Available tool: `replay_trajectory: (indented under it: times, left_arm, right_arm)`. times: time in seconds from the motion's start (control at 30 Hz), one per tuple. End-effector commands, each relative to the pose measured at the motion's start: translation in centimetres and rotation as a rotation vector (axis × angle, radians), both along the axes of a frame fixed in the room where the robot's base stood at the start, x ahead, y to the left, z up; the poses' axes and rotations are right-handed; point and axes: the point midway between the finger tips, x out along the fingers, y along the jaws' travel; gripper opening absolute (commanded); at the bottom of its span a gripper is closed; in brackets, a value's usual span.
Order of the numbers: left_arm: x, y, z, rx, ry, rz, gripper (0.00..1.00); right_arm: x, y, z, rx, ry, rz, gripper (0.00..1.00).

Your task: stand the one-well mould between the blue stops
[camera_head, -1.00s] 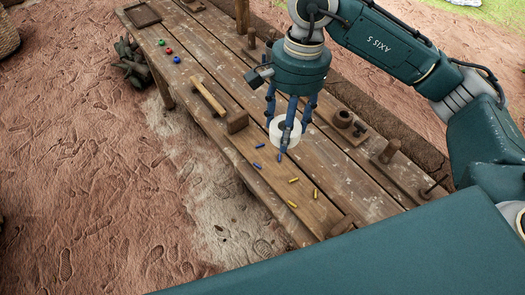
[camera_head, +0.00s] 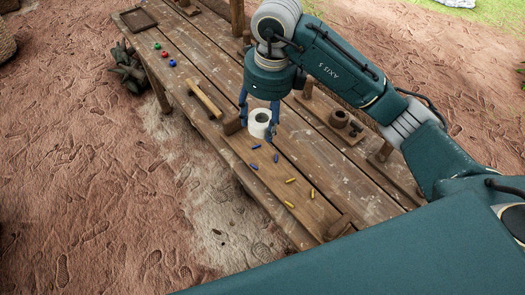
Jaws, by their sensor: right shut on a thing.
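The one-well mould (camera_head: 259,125) is a white round block with a dark well in its top. It is upright in my right gripper (camera_head: 258,123), whose blue fingers are shut on it from either side. Three small blue stops lie just below it in the picture: one (camera_head: 256,146) close under the mould, one (camera_head: 276,158) to the right and one (camera_head: 254,166) lower left. The mould is above them in the picture, not between them. I cannot tell whether its base touches the table. My left gripper is not in view.
Several yellow stops (camera_head: 290,181) lie nearer on the wooden table (camera_head: 325,170). A wooden block (camera_head: 231,126) and a long-handled tool (camera_head: 205,99) are left of the mould. A board with a brown pot (camera_head: 339,119) is at right.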

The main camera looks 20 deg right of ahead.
Motion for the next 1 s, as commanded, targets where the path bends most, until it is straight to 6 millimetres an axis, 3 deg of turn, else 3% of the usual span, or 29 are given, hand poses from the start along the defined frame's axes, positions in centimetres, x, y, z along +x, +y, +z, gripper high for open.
replay_trajectory:
  times: [0.2, 0.3, 0.77, 1.0]
  left_arm:
    - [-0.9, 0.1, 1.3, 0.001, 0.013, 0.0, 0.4]
    - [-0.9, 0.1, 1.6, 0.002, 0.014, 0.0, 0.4]
    - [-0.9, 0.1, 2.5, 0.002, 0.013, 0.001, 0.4]
    - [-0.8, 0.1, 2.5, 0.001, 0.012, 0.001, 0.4]
  right_arm:
    - [-0.1, -0.1, -5.5, -0.001, 0.004, 0.0, 0.21]
    - [-0.1, -0.1, -7.4, -0.001, 0.002, 0.001, 0.21]
    - [0.0, -0.1, -12.8, -0.001, 0.001, 0.002, 0.21]
    - [0.1, 0.0, -13.3, -0.001, -0.004, 0.004, 0.21]
